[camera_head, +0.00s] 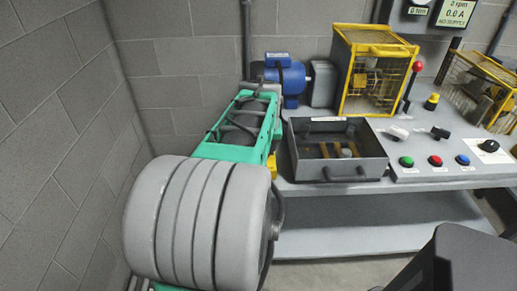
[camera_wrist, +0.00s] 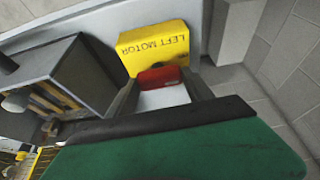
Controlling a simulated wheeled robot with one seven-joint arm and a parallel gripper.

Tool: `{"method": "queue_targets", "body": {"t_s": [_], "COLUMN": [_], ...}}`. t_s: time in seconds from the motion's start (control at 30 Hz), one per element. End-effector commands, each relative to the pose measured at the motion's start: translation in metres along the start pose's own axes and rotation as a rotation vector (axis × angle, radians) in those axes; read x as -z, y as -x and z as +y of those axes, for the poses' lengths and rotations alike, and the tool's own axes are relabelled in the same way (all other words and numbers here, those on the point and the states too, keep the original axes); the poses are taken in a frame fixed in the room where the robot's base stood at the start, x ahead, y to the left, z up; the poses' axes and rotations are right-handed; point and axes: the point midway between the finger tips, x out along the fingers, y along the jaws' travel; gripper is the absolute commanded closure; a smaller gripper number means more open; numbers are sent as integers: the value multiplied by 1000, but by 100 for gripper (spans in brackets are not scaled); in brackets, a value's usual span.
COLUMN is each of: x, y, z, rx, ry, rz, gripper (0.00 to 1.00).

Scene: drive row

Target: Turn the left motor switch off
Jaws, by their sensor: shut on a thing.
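The left motor switch is a yellow box lettered LEFT MOTOR (camera_wrist: 160,45), on the front side of the bench, with a red handle (camera_wrist: 158,76) on its near face. My gripper (camera_wrist: 160,82) is at the box in the wrist view. Its two dark fingers stand on either side of the red handle and are shut on it. In the head view only a small part of the yellow box (camera_head: 272,165) shows beside my green arm link. The handle and my fingertips are hidden there.
A grey open tray (camera_head: 365,168) stands on the bench right of the switch; it also shows in the wrist view (camera_wrist: 92,75). A blue motor (camera_head: 287,78) and a yellow cage (camera_head: 343,75) stand behind. Coloured buttons (camera_head: 435,160) are further right. A block wall (camera_head: 60,130) is at left.

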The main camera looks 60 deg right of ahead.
Motion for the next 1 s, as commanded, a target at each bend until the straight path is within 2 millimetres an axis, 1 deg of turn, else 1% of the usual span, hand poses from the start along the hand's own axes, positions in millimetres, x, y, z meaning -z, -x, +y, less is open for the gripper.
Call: {"method": "queue_targets", "body": {"t_s": [0.17, 0.2, 0.43, 0.47, 0.67, 0.77, 0.87, 1.0], "x": [0, 0, 0, 0, 0, 1, 1, 1], "y": [0, 0, 0, 0, 0, 7, 24, 54], "z": [0, 0, 0, 0, 0, 0, 0, 0], "rx": [-1, -1, 0, 0, 0, 0, -1, -1], "ry": [2, 2, 1, 1, 1, 1, 0, 0], "rz": [1, 1, 0, 0, 0, 1, 4, 4], "gripper": [80, 38, 19, 18, 18, 18, 18, 18]}}
